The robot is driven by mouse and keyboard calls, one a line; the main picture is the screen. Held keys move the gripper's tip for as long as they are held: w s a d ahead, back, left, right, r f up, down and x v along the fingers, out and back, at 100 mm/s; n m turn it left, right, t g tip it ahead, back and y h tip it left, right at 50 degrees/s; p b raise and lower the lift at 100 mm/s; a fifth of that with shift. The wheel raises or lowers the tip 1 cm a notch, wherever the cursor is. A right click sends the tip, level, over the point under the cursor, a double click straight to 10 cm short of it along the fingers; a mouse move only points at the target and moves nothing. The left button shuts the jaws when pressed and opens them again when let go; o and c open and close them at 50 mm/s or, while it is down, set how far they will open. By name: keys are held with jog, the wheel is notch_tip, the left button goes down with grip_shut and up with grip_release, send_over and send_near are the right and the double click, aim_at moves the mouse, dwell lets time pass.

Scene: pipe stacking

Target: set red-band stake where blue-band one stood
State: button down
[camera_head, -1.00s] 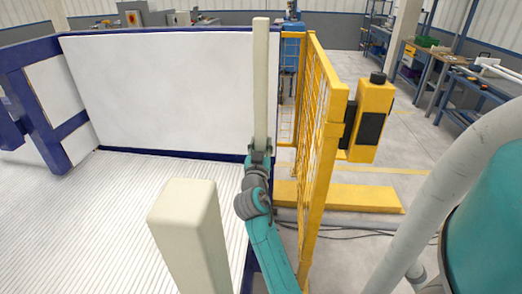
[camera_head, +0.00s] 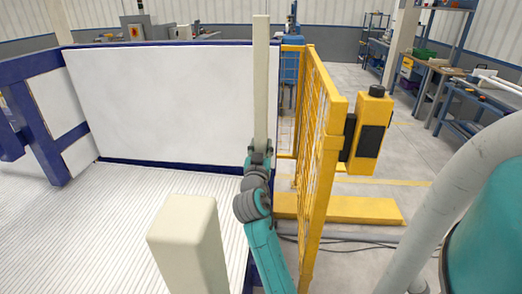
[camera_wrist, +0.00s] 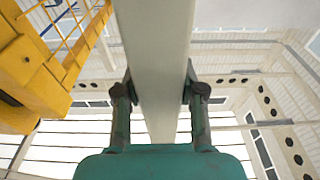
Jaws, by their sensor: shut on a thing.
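A long cream stake (camera_head: 261,80) stands nearly upright in the head view, with my gripper (camera_head: 259,150) shut around its lower visible part. In the wrist view the same stake (camera_wrist: 158,50) runs between the two fingers of my gripper (camera_wrist: 158,95), which press on it from both sides. No coloured band shows on it. A second cream stake or post (camera_head: 190,250) rises in the near foreground, left of my arm; only its top part shows, without a band. No red or blue band is visible in any view.
A yellow mesh fence (camera_head: 318,150) stands close right of my arm, with a yellow post-mounted box (camera_head: 372,130) beyond. A white panel in a blue frame (camera_head: 165,105) stands behind the ribbed white floor (camera_head: 110,210). That floor is clear on the left.

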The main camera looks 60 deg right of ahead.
aim_at(260, 118)
jog(key=shift+r, duration=5.5)
